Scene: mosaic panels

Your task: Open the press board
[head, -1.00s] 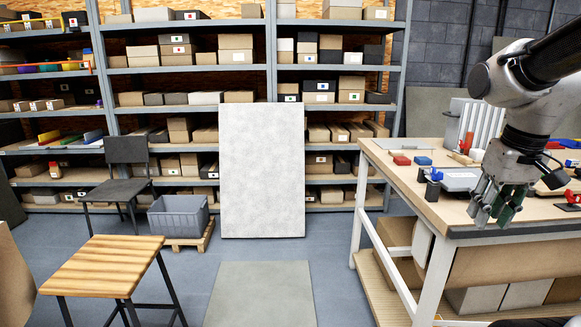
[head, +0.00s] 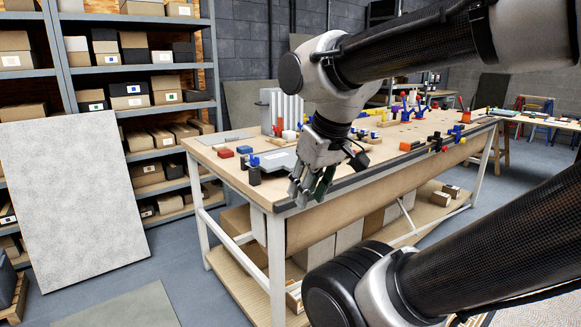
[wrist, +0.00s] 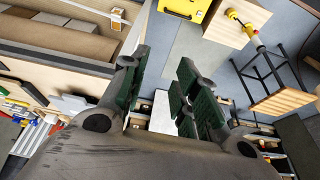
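A flat light-grey plate (head: 277,160) lies on the wooden worktable (head: 232,174) near its left end, with a black block (head: 254,176) and a small blue part at its front left. It may be the press board; I cannot tell for sure. My gripper (head: 308,203) hangs by the front edge of the worktable, to the right of the plate and apart from it, and hides part of the tabletop. In the wrist view my gripper (wrist: 163,75) has its green-padded fingers spread, with nothing between them.
A red block (head: 225,153) lies left of the plate, and a grey ribbed bin stands behind. Clamps and coloured parts line the table to the right. A large pale panel (head: 70,195) leans on the shelves at left.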

